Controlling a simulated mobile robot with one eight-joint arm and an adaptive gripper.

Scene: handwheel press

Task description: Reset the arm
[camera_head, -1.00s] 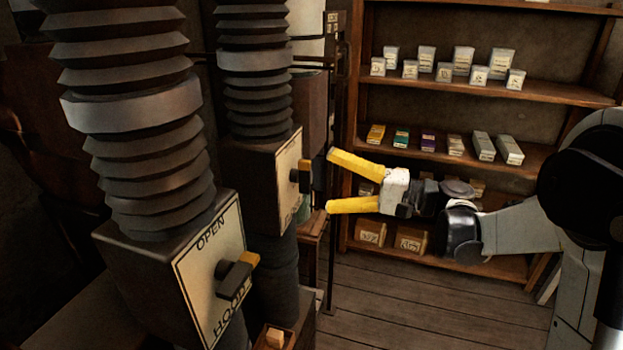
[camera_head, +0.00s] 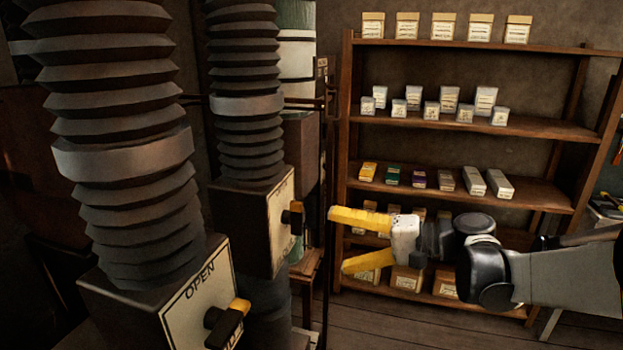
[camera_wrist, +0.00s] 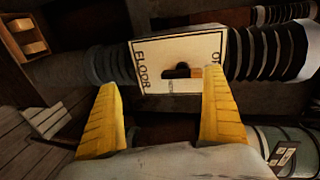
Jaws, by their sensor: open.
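My gripper (camera_head: 352,240) is open and empty, its two yellow fingers pointing left in the head view. My grey arm reaches in from the right edge. In the wrist view my gripper (camera_wrist: 165,115) shows both fingers spread apart, with a cream label plate (camera_wrist: 176,62) lettered FLOOR beyond them. A dark knob (camera_wrist: 182,71) is on that plate. In the head view the far box with its plate (camera_head: 281,222) and knob (camera_head: 293,217) stands left of the fingers, with a gap between.
Two dark ribbed columns, a near one (camera_head: 120,155) and a farther one (camera_head: 247,104), fill the left. The near box carries an OPEN plate (camera_head: 198,300) and a yellow-tipped knob (camera_head: 230,322). A wooden shelf (camera_head: 560,128) with several small boxes stands behind my gripper.

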